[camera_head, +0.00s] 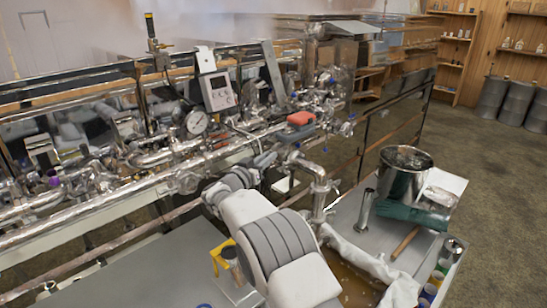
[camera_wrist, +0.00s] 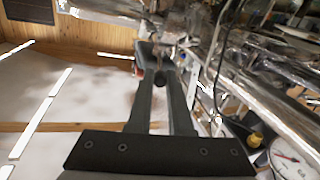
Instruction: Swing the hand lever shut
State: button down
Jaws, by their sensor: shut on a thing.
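In the wrist view, my gripper (camera_wrist: 162,76) reaches forward with its two dark fingers close together at the tips. They are shut on what appears to be the hand lever, mostly hidden between the tips. A small red part (camera_wrist: 138,70) shows just left of the fingertips. In the head view, my gripper (camera_head: 266,159) is beside the steel piping, below and left of a red handle (camera_head: 301,118). My arm hides part of the pipework there. The lever's exact angle cannot be told.
A round gauge (camera_head: 196,122) and a display box (camera_head: 218,92) stand on the piping close to the left. Steam hangs above the pans.

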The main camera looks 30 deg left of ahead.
jog(key=shift+r, duration=0.2)
jog(key=c, duration=0.8)
grip_release()
jog(key=shift+f, duration=0.15)
jog(key=shift+c, duration=0.2)
jog(key=s+a+b, duration=0.1)
jog(key=s+b, duration=0.1)
jog(key=s, duration=1.5)
jog(key=shift+s+b, duration=0.25)
jog(key=shift+b, duration=0.15)
